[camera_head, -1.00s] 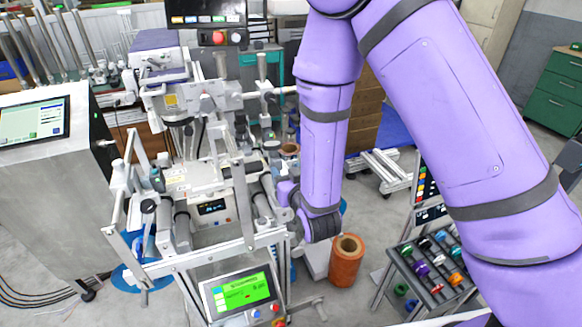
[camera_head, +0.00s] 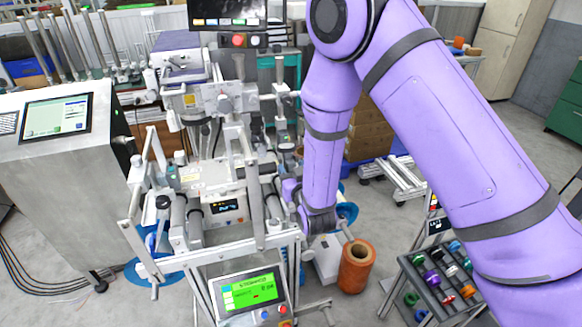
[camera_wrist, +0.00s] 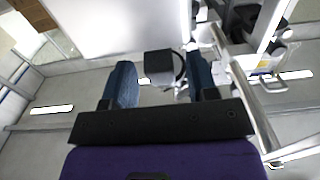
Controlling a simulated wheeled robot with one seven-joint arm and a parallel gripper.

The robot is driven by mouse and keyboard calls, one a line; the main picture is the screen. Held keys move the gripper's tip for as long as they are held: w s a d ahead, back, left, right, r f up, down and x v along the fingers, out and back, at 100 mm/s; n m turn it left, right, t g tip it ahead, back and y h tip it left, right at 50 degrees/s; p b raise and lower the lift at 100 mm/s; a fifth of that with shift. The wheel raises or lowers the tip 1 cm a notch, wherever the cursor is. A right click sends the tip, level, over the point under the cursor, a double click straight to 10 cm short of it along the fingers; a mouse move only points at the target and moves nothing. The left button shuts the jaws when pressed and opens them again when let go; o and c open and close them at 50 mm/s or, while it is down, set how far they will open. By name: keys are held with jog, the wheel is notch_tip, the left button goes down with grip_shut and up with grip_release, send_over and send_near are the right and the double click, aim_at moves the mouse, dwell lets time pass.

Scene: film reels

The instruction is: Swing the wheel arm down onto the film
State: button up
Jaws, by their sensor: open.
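The film machine (camera_head: 212,225) stands left of my arm, with rollers, a small display and several metal bars. A flat upright grey bar (camera_head: 255,205) stands at its front right; I cannot tell whether this is the wheel arm. The film is hard to make out. My wrist is beside the machine's right side in the head view, where my fingers are mostly hidden. In the wrist view my gripper (camera_wrist: 162,82) has two blue fingers spread apart. A dark block (camera_wrist: 159,62) shows between them, not visibly gripped; I cannot tell its distance.
A green-screened panel (camera_head: 250,291) is at the machine's front. An orange-brown roll (camera_head: 356,270) stands on the floor right of my wrist. A rack of coloured spools (camera_head: 440,275) is at the right. A grey cabinet with a screen (camera_head: 57,117) is at the left.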

jog(key=shift+x, duration=0.85)
jog(key=shift+c, duration=0.2)
grip_shut()
jog(key=shift+w+a+g+h, duration=0.25)
jog(key=shift+w+g+h, duration=0.05)
jog(key=shift+w+g, duration=0.65)
jog(key=shift+w+a+f+g+h, duration=0.2)
jog(key=shift+w+g, duration=0.25)
jog(key=shift+g, duration=0.25)
jog(key=shift+w+a+f+g+h, duration=0.1)
jog(key=shift+w+f+g+h, duration=0.1)
jog(key=shift+w+g, duration=0.35)
jog(key=shift+s, duration=0.1)
jog(key=shift+o, duration=0.2)
grip_release()
jog(key=shift+r, duration=0.1)
